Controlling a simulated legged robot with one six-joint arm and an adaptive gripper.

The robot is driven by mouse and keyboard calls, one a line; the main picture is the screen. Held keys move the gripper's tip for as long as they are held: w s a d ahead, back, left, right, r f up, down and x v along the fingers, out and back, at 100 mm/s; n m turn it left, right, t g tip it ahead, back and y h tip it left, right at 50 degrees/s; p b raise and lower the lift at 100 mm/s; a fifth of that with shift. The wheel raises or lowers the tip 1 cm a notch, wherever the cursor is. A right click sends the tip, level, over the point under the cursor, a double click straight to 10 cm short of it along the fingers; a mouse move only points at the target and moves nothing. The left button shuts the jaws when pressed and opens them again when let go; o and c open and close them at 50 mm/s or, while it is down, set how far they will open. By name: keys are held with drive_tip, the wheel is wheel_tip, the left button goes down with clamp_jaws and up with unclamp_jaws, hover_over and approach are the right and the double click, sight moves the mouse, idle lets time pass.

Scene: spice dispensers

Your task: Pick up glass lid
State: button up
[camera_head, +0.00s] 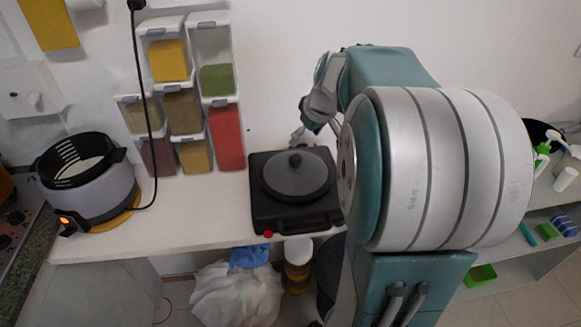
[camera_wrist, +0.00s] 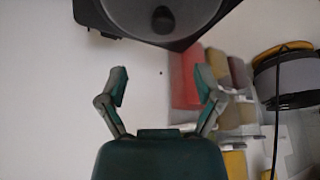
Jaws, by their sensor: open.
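The glass lid (camera_head: 297,174) is a dark round lid with a black knob. It lies on the black hot plate (camera_head: 257,215) on the white counter. In the wrist view the lid (camera_wrist: 190,15) shows at the top edge, cut off by the frame, with its knob in view. My gripper (camera_wrist: 161,88) is open and empty, its two fingers spread apart, with the lid beyond the fingertips. In the head view my gripper (camera_head: 303,136) is near the back of the hot plate, partly hidden by my arm, and apart from the lid's knob.
Spice dispensers (camera_head: 183,110) are mounted on the wall left of the hot plate. A rice cooker (camera_head: 90,180) with a dark cord stands at the left on the counter (camera_head: 190,230). A white bag (camera_head: 235,292) and a jar (camera_head: 298,262) are below. The counter between cooker and hot plate is clear.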

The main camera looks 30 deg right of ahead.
sight(296, 157)
drive_tip(key=x, duration=0.2)
drive_tip(key=a+x, duration=0.1)
drive_tip(key=x, duration=0.1)
drive_tip(key=shift+s, duration=0.15)
drive_tip(key=x, duration=0.3)
drive_tip(key=d+x, duration=0.1)
drive_tip(key=x, duration=0.1)
drive_tip(key=shift+s+f, duration=0.1)
drive_tip(key=shift+f, duration=0.05)
drive_tip(key=shift+a+f, duration=0.15)
drive_tip(key=shift+f, duration=0.15)
drive_tip(key=shift+a, duration=0.1)
drive_tip(key=shift+c, duration=0.7)
clamp_jaws()
